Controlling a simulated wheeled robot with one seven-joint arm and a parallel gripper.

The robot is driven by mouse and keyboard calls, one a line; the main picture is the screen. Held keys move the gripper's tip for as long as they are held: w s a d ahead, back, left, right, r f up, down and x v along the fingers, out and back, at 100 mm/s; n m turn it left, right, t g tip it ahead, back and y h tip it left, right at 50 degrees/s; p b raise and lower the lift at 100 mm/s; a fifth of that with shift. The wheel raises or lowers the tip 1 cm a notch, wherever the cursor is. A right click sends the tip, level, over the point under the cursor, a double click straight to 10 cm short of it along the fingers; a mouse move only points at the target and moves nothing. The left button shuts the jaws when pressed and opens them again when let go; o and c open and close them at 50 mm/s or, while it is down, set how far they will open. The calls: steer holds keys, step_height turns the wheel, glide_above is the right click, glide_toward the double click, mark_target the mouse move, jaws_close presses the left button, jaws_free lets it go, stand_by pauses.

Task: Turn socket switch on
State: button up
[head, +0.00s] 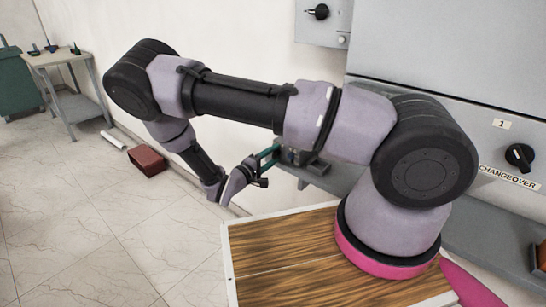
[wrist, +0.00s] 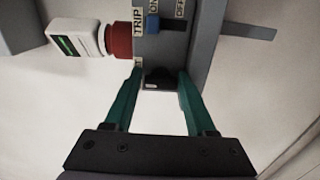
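In the wrist view, a small black switch (wrist: 160,82) sits at the near end of a grey control box (wrist: 172,48). My gripper (wrist: 161,71) has its two teal fingers apart, one on each side of the black switch. I cannot tell whether they touch it. No label that I can read names it as the socket switch. In the head view, my gripper (head: 270,153) reaches the dark box (head: 302,158) by the wall, and my arm hides part of that area.
On the grey box are TRIP, ON and OFF labels, a blue part (wrist: 152,23) and a red round knob (wrist: 119,40). A white piece with a green strip (wrist: 75,38) sticks out beyond the knob. A CHANGEOVER knob (head: 519,156) is on the cabinet at right.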

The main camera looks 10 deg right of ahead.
steer(key=shift+w+a+f, duration=0.1)
steer(key=shift+w+a, duration=0.1)
steer(key=shift+a, duration=0.1)
